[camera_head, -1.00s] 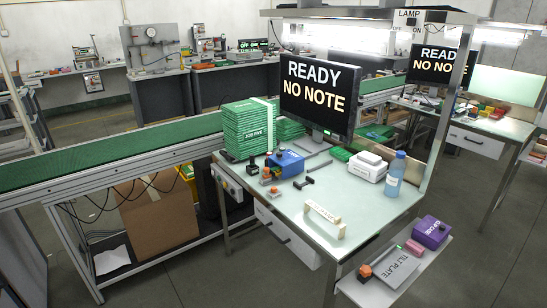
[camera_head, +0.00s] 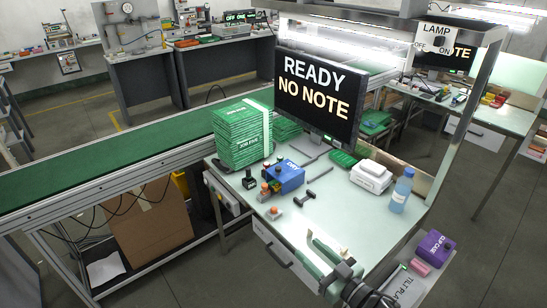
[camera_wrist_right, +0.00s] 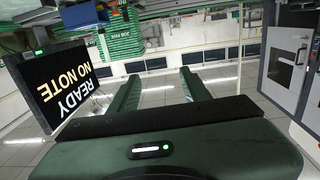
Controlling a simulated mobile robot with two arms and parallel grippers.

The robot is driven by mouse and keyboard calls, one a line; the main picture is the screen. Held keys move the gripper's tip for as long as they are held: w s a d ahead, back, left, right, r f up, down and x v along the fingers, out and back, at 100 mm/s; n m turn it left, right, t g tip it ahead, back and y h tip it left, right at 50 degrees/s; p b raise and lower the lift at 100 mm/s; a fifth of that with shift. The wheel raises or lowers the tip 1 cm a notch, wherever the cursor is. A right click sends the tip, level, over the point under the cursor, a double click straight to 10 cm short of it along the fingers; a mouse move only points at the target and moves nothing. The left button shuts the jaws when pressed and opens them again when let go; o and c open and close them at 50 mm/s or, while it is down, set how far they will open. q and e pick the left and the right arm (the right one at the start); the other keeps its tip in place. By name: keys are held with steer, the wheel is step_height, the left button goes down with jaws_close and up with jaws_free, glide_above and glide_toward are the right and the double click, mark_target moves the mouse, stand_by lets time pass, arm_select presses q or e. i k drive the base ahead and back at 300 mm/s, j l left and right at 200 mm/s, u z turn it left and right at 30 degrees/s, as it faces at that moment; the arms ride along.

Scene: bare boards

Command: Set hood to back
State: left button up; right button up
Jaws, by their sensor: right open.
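In the head view, a long overhead hood or shelf (camera_head: 345,37) with a bright light strip spans the bench above the monitor. I cannot tell which part moves, or its setting. A white plate (camera_head: 437,40) on it reads LAMP, OFF and ON. My right gripper (camera_head: 303,246) is over the bench's front right part, below and apart from the hood, with its green fingers apart. In the right wrist view the same gripper (camera_wrist_right: 187,82) shows two spread fingers with nothing between them. My left gripper is not in view.
The monitor (camera_head: 318,97) reads READY NO NOTE. A purple box (camera_head: 433,248) sits on the side shelf. The bench's middle (camera_head: 345,215) is clear.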

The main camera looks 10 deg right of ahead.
mark_target(291, 175)
steer(key=i, duration=1.4)
